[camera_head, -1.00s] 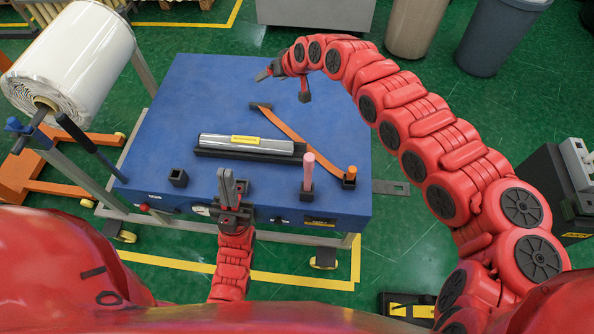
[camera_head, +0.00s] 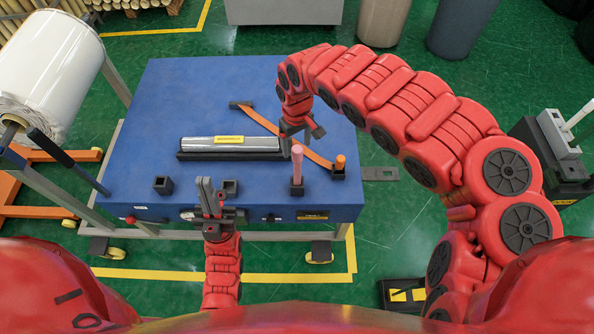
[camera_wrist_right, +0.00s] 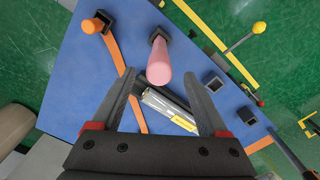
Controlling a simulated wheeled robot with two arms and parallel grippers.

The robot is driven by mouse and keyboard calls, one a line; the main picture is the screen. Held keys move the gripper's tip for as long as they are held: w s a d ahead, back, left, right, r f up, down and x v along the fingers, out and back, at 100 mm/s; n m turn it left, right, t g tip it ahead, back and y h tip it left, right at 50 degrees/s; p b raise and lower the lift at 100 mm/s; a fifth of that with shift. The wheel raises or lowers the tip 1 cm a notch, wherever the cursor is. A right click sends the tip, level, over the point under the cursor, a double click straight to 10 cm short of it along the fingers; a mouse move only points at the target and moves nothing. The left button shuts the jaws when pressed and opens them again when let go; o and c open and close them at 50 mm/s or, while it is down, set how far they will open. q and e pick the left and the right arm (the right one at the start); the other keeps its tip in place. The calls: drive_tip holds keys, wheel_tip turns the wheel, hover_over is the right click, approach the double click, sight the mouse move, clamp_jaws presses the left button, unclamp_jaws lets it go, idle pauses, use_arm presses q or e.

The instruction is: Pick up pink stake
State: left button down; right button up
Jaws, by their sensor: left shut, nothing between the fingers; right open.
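The pink stake (camera_head: 297,163) stands upright in a small black square holder near the front right of the blue table (camera_head: 170,90). My left gripper (camera_head: 207,185) is shut and empty, pointing up at the table's front edge.
A wrapped silver roll (camera_head: 205,143) lies in a black cradle left of the stake. An orange stake (camera_head: 340,162) stands in a holder to the right, with an orange strap (camera_head: 270,125) running back from it. Empty black holders (camera_head: 163,185) sit near the front edge.

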sight(296, 156)
drive_tip(key=shift+f, duration=0.95)
wheel_tip(296, 156, down, 4)
drive_tip(key=shift+a+r+p, duration=0.1)
drive_tip(key=shift+r+p, duration=0.1)
drive_tip(key=shift+p, duration=0.75)
drive_tip(key=shift+w+f, duration=0.1)
drive_tip(key=shift+f, duration=0.65)
clamp_jaws()
